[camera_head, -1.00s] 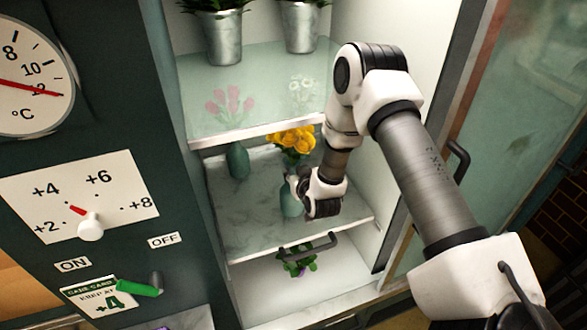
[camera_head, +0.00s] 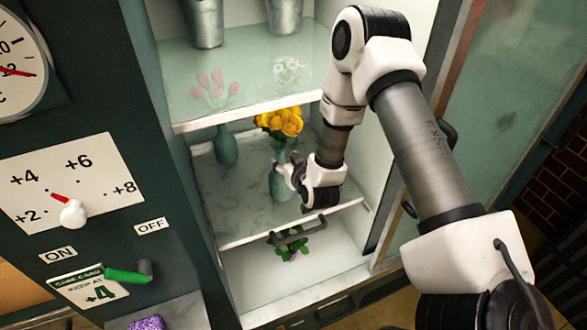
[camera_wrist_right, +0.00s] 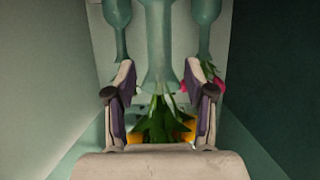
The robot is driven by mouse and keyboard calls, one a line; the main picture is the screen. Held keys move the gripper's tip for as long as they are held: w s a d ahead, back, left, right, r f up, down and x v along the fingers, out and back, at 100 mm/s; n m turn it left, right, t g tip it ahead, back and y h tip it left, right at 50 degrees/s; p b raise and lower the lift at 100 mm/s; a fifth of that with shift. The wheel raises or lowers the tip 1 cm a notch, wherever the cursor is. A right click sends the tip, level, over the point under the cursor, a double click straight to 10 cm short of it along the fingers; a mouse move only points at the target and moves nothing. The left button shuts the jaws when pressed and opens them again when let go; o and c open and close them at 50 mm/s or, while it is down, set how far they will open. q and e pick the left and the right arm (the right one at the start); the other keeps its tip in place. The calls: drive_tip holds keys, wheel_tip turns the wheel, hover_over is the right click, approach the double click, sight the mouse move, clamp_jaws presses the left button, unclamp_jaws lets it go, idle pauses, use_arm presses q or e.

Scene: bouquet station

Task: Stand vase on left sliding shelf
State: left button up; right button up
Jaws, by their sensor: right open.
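A teal vase (camera_head: 283,186) with yellow flowers (camera_head: 280,122) stands upright on the middle shelf (camera_head: 247,221) of the cabinet, right of centre. My right gripper (camera_head: 288,174) is at the vase's side in the head view. In the right wrist view the picture is inverted: the vase (camera_wrist_right: 158,60) lies between the open fingers of my right gripper (camera_wrist_right: 160,105), with green leaves and yellow petals below. Contact with the fingers is not visible. The gripper hides part of the vase's right side. My left gripper is not in view.
Another teal vase (camera_head: 226,147) with pink flowers stands at the back left of the middle shelf. Metal pots (camera_head: 205,22) stand on the glass upper shelf (camera_head: 190,110). A dark handle (camera_head: 300,231) is at the shelf's front. A glass door (camera_head: 510,120) stands open at right.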

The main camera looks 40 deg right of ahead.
drive_tip(key=b+v, duration=0.1)
drive_tip(key=v, duration=0.6)
drive_tip(key=s+a+f+n+g+y, duration=0.1)
drive_tip(key=s+a+f+g+y, duration=0.1)
drive_tip(key=s+a+f+g, duration=0.4)
drive_tip(key=s+a+f+n+g+y, duration=0.1)
drive_tip(key=s+a+f+g, duration=0.1)
drive_tip(key=s+f, duration=0.7)
drive_tip(key=s+a+f+g, duration=0.3)
drive_tip(key=s+f+g, duration=0.2)
drive_tip(key=s, duration=0.6)
wheel_tip(320, 180, down, 3)
drive_tip(key=shift+s+a+r, duration=0.2)
drive_tip(key=shift+s, duration=0.05)
